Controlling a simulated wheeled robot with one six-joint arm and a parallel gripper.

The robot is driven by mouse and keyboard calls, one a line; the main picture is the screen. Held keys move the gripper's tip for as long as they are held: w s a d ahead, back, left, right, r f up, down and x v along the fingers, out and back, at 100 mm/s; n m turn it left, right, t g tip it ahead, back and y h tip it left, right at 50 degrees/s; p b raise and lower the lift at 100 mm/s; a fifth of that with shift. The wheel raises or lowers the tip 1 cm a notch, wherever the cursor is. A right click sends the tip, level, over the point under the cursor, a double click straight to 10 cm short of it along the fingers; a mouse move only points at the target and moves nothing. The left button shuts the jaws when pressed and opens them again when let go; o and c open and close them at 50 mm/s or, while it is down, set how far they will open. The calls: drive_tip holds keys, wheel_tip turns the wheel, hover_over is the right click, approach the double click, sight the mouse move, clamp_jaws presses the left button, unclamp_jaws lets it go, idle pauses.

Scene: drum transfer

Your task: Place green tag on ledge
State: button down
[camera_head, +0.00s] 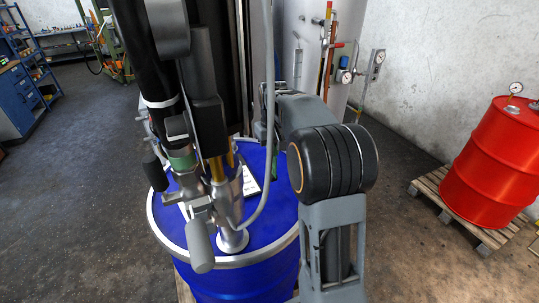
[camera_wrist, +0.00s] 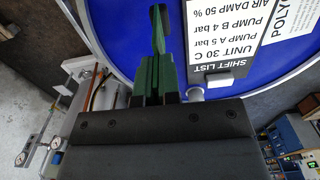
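The green tag (camera_wrist: 158,68) is narrow and dark green in the wrist view, seen nearly edge-on. My gripper (camera_wrist: 155,97) is shut on its lower end, with a dark fingertip on each side. The tag reaches up over the blue lid, towards a dark slot-like spot; whether it touches anything there I cannot tell. In the head view a small green sliver (camera_head: 275,163) shows beside my arm above the blue drum (camera_head: 250,279). My gripper is hidden there behind my arm. I cannot pick out the ledge in either view.
A pump with hoses (camera_head: 222,200) stands on the blue drum's lid. A white label headed SHIFT LIST (camera_wrist: 225,40) lies on the lid. A red drum (camera_head: 497,165) stands on a pallet (camera_head: 440,203) at the right. A tank with gauges (camera_head: 345,60) is behind. Grey floor is open at the left.

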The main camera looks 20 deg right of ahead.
sight(270, 170)
drive_tip(key=shift+w+d+f+p, duration=0.1)
drive_tip(key=shift+w+f+p, duration=0.2)
drive_tip(key=shift+w+f, duration=0.65)
wheel_tip(270, 170, down, 2)
drive_tip(key=shift+f+p, duration=0.1)
drive_tip(key=shift+p, duration=0.5)
drive_tip(key=shift+f, duration=0.8)
drive_tip(key=shift+f, duration=0.15)
drive_tip(key=c, duration=1.3)
unclamp_jaws()
